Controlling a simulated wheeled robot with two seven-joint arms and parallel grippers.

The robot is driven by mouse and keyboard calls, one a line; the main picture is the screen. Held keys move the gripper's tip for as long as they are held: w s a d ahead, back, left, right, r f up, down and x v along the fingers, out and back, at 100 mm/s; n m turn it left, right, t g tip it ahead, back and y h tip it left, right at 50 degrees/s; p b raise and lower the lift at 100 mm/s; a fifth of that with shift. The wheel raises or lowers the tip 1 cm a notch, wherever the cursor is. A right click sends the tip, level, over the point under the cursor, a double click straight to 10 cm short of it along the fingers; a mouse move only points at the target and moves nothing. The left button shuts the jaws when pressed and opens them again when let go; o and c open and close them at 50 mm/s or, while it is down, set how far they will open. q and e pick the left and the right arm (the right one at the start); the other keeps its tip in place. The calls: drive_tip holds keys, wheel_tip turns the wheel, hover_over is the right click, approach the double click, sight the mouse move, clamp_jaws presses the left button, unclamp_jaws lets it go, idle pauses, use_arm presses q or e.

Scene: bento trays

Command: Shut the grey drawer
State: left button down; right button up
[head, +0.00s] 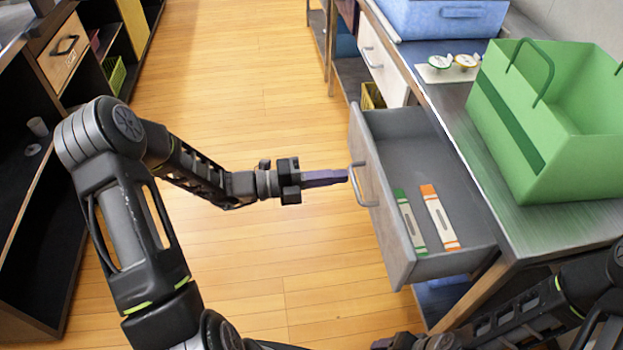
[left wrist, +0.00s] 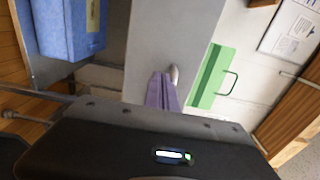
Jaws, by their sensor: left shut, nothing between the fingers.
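The grey drawer (head: 400,265) stands pulled out of the metal-topped counter, its front facing left, with a curved metal handle (head: 362,190). Two white strips lie inside it, one with green ends (head: 410,222) and one with orange ends (head: 440,218). My left gripper (head: 343,176) is shut and empty, its purple fingers pointing at the drawer front beside the handle's upper end. I cannot tell whether the tips touch. In the left wrist view the shut fingers (left wrist: 163,88) lie against a grey background. My right arm shows at the lower right; its fingers are out of view.
A green bag-like container (head: 540,130) and a blue box (head: 440,18) stand on the counter (head: 560,225). Two small round items (head: 452,63) sit between them. Dark shelving (head: 30,190) stands at the left. The wooden floor before the drawer is clear apart from my left arm.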

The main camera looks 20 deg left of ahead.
sight(365, 173)
use_arm(q)
drive_tip(key=shift+x, duration=1.9)
drive_tip(key=shift+w+d+r, duration=0.1)
drive_tip(key=shift+w+d, duration=0.15)
drive_tip(key=shift+d, duration=0.15)
drive_tip(key=p+x, duration=0.2)
drive_tip(key=x, duration=1.2)
drive_tip(key=shift+w+d, duration=0.2)
drive_tip(key=shift+d, duration=0.2)
drive_tip(key=shift+w+d, duration=0.1)
drive_tip(key=shift+d, duration=0.05)
drive_tip(key=shift+d+r, duration=0.1)
drive_tip(key=shift+r, duration=0.05)
